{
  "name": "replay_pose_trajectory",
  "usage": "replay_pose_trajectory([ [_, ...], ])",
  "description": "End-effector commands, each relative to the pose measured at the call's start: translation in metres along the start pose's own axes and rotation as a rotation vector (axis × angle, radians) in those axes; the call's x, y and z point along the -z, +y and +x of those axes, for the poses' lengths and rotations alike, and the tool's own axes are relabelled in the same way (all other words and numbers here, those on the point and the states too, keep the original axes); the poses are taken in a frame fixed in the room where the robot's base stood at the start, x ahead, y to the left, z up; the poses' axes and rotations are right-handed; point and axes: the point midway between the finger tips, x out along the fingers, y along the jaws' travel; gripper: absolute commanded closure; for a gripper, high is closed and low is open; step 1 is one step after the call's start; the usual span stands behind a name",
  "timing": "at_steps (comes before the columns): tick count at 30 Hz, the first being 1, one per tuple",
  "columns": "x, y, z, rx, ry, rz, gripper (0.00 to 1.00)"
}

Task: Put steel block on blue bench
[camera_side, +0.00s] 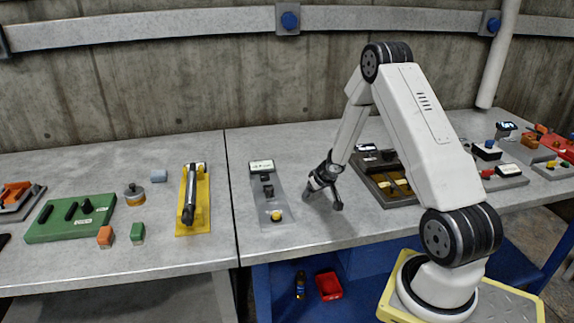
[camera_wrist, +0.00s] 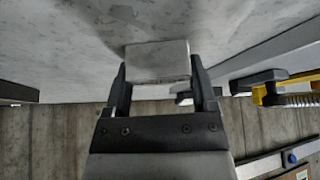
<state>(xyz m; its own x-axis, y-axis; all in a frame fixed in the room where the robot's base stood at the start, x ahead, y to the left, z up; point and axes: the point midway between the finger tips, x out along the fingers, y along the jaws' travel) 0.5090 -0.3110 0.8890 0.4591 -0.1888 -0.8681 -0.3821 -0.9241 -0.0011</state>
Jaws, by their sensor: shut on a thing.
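My gripper (camera_side: 322,200) is low over the grey table, right of the grey plate with the yellow knob. In the wrist view, my gripper (camera_wrist: 158,85) is shut on a pale grey steel block (camera_wrist: 157,60), which sits between the two fingertips. The block lies close to the table surface; I cannot tell whether it touches. In the side view I cannot make out the block. The blue bench (camera_side: 273,283) is lower, below the front edge of the grey table, partly hidden by my arm's base and the table.
A brown bottle (camera_side: 300,286) and a red bin (camera_side: 329,286) stand on the blue bench. The grey plate (camera_side: 266,207) is left of my gripper, and a dark tray (camera_side: 374,179) is to its right. The grey table's front edge lies between my gripper and the bench.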

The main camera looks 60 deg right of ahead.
Motion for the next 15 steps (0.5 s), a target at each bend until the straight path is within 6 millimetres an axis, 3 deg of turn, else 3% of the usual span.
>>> replay_pose_trajectory([
  [1, 0.0003, 0.0001, 0.0009, 0.000, 0.002, 0.001, 1.00],
  [2, -0.0002, 0.0000, 0.0008, 0.000, 0.001, 0.001, 0.17],
  [3, -0.0002, 0.0000, 0.0007, 0.000, 0.001, 0.001, 0.05],
  [4, -0.0002, 0.0000, 0.0007, 0.000, 0.000, 0.000, 0.00],
  [15, 0.0003, 0.0000, -0.0004, 0.000, 0.000, -0.001, 0.00],
])
